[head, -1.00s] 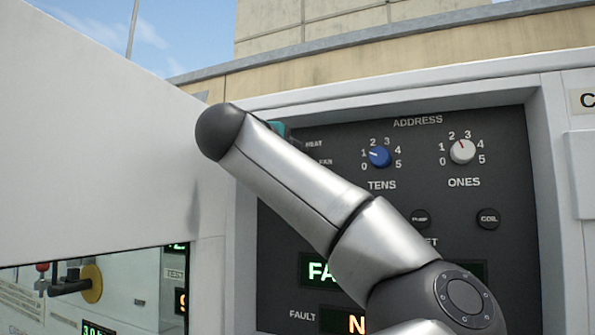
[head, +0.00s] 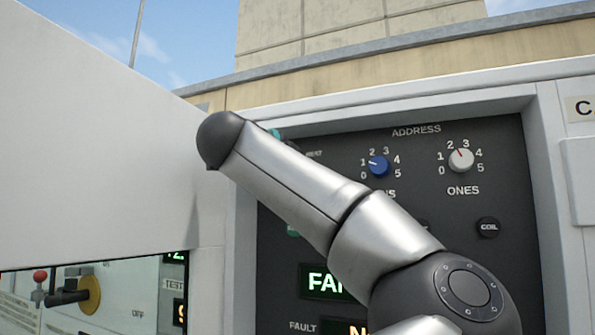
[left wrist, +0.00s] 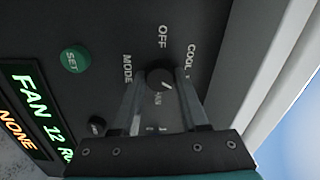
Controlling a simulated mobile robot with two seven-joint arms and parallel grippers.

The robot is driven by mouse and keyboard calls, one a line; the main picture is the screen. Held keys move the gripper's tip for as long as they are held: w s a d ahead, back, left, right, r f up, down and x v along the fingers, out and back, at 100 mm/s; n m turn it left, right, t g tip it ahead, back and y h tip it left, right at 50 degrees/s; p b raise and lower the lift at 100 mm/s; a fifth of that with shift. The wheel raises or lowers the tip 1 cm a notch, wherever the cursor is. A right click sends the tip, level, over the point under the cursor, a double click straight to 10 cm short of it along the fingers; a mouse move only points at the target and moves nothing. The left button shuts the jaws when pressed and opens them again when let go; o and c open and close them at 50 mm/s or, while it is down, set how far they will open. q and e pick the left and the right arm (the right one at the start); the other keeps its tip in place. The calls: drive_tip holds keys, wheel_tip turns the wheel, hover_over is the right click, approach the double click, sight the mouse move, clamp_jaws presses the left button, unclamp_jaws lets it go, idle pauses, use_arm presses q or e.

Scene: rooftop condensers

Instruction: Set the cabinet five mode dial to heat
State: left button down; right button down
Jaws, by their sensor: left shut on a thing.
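The mode dial (left wrist: 159,74) is a dark round knob on the black panel, with a short white mark. In the left wrist view OFF stands above it, COOL to its upper right, MODE to its left and FAN just below. The heat label is hard to read there. My left gripper (left wrist: 161,82) is shut on the dial, one finger at each side. In the head view my arm hides the dial and most of the gripper; a bit of teal shows behind the arm. The display (left wrist: 36,112) shows FAN in green. My right gripper is in neither view.
A green SET button (left wrist: 75,58) and a small black button (left wrist: 96,125) are near the dial. Blue TENS (head: 378,165) and white ONES (head: 461,159) dials are to the right. An open white door (head: 100,150) stands close at the left.

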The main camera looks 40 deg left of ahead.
use_arm(q)
drive_tip(key=shift+c, duration=2.1)
unclamp_jaws()
drive_tip(key=b+v, duration=0.3)
drive_tip(key=v, duration=0.9)
